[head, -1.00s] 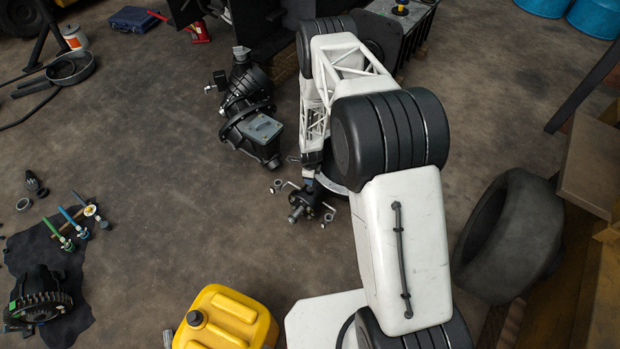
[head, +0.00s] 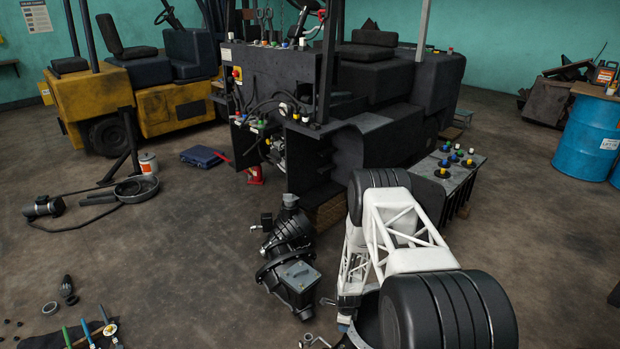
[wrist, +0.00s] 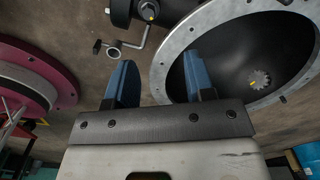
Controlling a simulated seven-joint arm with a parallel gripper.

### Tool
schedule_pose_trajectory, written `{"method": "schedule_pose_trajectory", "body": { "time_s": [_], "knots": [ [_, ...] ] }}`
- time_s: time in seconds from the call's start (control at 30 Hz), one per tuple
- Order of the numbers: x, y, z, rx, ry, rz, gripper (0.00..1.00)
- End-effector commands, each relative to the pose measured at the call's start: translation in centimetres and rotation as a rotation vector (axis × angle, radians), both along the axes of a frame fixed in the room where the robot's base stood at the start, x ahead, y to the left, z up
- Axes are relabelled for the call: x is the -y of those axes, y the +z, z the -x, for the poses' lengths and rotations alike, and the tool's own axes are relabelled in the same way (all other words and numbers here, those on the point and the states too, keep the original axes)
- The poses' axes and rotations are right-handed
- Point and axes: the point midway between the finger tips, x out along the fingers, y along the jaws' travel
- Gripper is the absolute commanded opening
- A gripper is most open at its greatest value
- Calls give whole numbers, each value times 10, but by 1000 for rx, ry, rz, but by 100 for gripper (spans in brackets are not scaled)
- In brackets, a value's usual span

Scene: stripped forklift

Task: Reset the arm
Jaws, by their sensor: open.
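My gripper (wrist: 160,82) shows in the wrist view with its two blue fingers wide apart. Nothing is held between them; brown floor shows through the gap. A grey-rimmed dark bell-shaped housing (wrist: 172,50) lies behind and to the right of the right finger. I cannot tell whether the finger touches it. In the head view my white and black arm reaches forward at the lower right. It hides most of my gripper there.
A dark gear unit (head: 290,262) lies on the floor left of my arm. The stripped forklift (head: 280,95) stands ahead, with a parts bench (head: 450,180) to its right. A reddish flange (wrist: 35,80) is at left in the wrist view.

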Motion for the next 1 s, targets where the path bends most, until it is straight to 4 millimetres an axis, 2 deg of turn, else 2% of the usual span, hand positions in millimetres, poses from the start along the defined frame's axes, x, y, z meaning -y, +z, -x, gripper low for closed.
{"method": "schedule_pose_trajectory", "body": {
  "time_s": [0.03, 0.2, 0.53, 0.73, 1.0],
  "knots": [
    [0, 18, -6, 7, 20, 0, 49],
    [2, 76, -15, 17, 104, 2, 49],
    [6, 187, -22, 36, 269, 7, 49],
    [8, 253, -18, 48, 368, 12, 49],
    [12, 338, -3, 63, 503, 21, 49]
  ]
}}
